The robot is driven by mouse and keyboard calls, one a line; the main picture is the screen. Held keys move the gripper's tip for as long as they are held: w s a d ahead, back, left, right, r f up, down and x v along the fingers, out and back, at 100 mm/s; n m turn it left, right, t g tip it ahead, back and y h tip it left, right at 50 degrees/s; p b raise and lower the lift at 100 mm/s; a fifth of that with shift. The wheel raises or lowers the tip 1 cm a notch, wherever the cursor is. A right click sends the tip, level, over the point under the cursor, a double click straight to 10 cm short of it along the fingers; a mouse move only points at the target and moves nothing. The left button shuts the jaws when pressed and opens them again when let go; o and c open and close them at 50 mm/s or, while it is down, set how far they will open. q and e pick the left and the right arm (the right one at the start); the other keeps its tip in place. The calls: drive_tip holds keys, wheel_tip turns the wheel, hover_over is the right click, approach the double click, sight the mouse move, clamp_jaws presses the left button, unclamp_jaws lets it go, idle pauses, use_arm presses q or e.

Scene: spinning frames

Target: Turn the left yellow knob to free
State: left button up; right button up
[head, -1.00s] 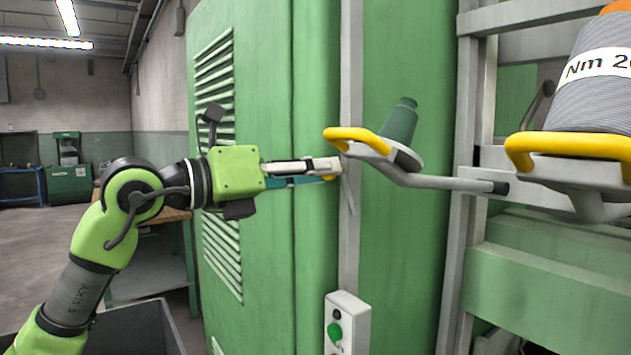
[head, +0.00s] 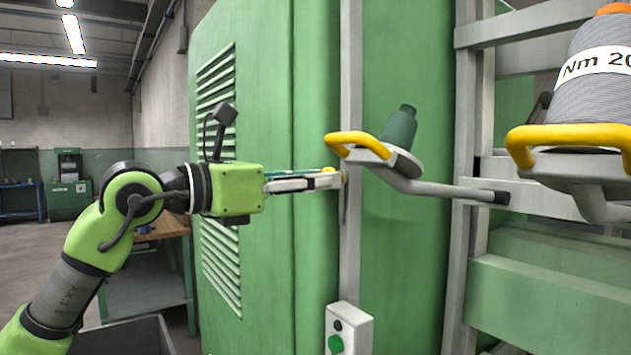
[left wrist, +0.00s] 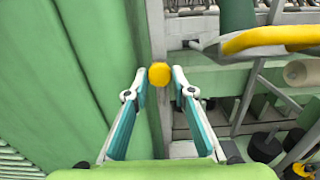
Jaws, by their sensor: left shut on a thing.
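The round yellow knob (head: 329,172) sits at the edge of the grey upright beside the green cabinet, and it also shows in the left wrist view (left wrist: 160,74). My left gripper (head: 322,180) reaches it from the left and is shut on it. In the left wrist view, the two fingertips (left wrist: 159,78) lie on either side of the knob. A thin grey lever (head: 342,203) hangs from beside the knob along the upright, partly hidden by the fingers. My right gripper is not in view.
A yellow-handled bracket (head: 362,139) with a green bobbin (head: 400,128) stands just right of the knob. A large grey spool (head: 595,95) is farther right. A switch box (head: 348,331) is below. The green cabinet (head: 265,130) lies close behind my arm.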

use_arm(q)
drive_tip(key=o, duration=1.1)
drive_tip(key=shift+c, duration=0.2)
drive_tip(key=shift+s+r, duration=0.1)
drive_tip(key=shift+s, duration=0.05)
drive_tip(key=shift+a+r, duration=0.1)
drive_tip(key=v, duration=0.7)
drive_tip(key=shift+s, duration=0.35)
drive_tip(key=shift+a, duration=0.2)
drive_tip(key=shift+f, duration=0.25)
